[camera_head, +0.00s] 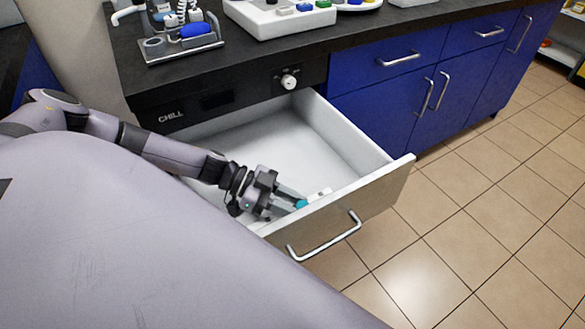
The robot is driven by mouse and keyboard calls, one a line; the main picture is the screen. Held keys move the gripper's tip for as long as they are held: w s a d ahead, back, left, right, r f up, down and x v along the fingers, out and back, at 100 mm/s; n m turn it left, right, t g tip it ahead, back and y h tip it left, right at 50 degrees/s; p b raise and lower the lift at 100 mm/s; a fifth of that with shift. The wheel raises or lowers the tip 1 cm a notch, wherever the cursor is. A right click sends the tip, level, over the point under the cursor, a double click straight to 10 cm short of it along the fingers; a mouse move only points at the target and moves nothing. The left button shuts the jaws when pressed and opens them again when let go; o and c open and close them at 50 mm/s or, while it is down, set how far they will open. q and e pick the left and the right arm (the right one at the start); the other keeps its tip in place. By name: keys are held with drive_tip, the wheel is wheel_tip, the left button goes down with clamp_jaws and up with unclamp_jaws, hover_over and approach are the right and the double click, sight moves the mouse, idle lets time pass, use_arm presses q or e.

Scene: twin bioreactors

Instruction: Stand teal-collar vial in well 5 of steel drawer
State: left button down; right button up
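The steel drawer (386,190) is pulled open under the "CHILL" counter, with a white interior and a bar handle on its front. My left gripper (298,201) is inside the drawer, low and close to the front panel. A small teal part, the collar of the teal-collar vial (302,204), shows between its fingertips, and the fingers appear closed on it. The rest of the vial is hidden. A small white piece (321,193) shows just beyond it, mostly hidden by the gripper and drawer front. No well numbers can be read. My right gripper is not in view.
A dark counter (250,68) runs above the drawer and carries a metal stand (182,48) and a white tray (275,22) of coloured pieces. A knob (289,82) sits above the drawer. Blue cabinets (385,65) stand to the right. The drawer's middle and back look empty.

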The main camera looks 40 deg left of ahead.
use_arm(q)
drive_tip(key=shift+f, duration=0.15)
drive_tip(key=c, duration=0.8)
unclamp_jaws()
drive_tip(key=shift+c, duration=0.2)
drive_tip(key=shift+r, duration=0.2)
drive_tip(key=p+v, duration=0.1)
drive_tip(key=v, duration=0.6)
drive_tip(key=shift+a+r, duration=0.1)
drive_tip(key=shift+a, duration=0.1)
drive_tip(key=shift+r, duration=0.1)
